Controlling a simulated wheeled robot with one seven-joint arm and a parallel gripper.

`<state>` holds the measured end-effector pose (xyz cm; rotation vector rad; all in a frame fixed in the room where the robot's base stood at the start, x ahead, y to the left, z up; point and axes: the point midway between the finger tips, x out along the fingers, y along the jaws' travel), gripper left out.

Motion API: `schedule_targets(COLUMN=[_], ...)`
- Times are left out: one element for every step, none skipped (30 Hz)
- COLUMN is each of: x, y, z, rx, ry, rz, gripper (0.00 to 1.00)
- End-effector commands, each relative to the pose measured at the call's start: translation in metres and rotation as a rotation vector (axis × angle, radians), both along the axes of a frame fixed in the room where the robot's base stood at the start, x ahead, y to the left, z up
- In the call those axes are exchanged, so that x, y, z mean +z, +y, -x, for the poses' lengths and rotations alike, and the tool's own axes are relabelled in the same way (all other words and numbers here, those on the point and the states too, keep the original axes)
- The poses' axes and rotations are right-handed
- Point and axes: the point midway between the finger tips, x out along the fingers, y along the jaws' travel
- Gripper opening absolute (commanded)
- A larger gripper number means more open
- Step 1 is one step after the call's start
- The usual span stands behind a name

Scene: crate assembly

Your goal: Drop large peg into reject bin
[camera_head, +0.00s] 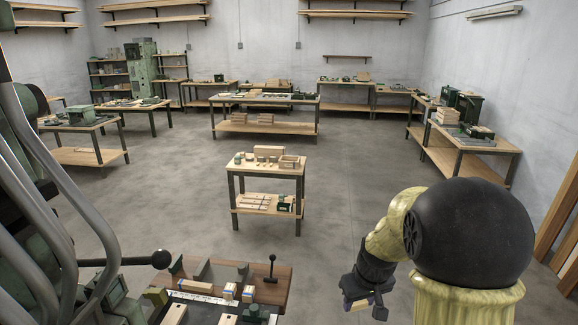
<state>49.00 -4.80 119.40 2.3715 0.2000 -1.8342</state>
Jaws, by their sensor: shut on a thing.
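My gripper (364,306) hangs at the lower right, fingers pointing down, to the right of the near workbench and over the floor. It is shut on a small pale wooden piece (357,304), which I take for the large peg; mostly the dark fingers hide it. Several short wooden pegs (261,160) stand on the small table in the middle of the room. An open wooden box (290,162) sits at that table's right end. I cannot tell which container is the reject bin.
The near workbench (281,285) at the bottom carries blocks, a ruler and a lever with a black knob. The small table (236,171) has a lower shelf. Other benches line the walls. Concrete floor (350,190) lies clear between them.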

Motion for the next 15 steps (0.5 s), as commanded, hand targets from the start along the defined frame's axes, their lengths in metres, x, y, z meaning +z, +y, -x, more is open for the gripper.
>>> schedule_targets(x=[-0.025,-0.037,-0.053,-0.065,-0.077,-0.094,-0.106,-0.118,-0.134,-0.145,-0.157,-0.171,-0.180,-0.189,-0.199], y=[0.005,0.007,0.010,0.012,0.015,0.019,0.021,0.024,0.027,0.030,0.033,0.036,0.038,0.040,0.043], z=[-0.004,-0.007,-0.010,-0.012,-0.013,-0.015,-0.015,-0.016,-0.016,-0.015,-0.014,-0.013,-0.012,-0.011,-0.010], rx=[-0.013,-0.022,-0.036,-0.046,-0.056,-0.068,-0.080,-0.089,-0.104,-0.113,-0.124,-0.137,-0.147,-0.155,-0.165], ry=[0.011,0.010,0.009,0.008,0.008,0.007,0.006,0.005,0.004,0.003,0.002,0.001,-0.001,-0.003,-0.005], rz=[-0.001,-0.002,-0.003,-0.003,-0.003,-0.005,-0.007,-0.008,-0.010,-0.012,-0.014,-0.017,-0.019,-0.021,-0.023], gripper=[0.23,0.23,0.23,0.23,0.23,0.23,0.23,0.23,0.23,0.23,0.23,0.23,0.23,0.23,0.23])
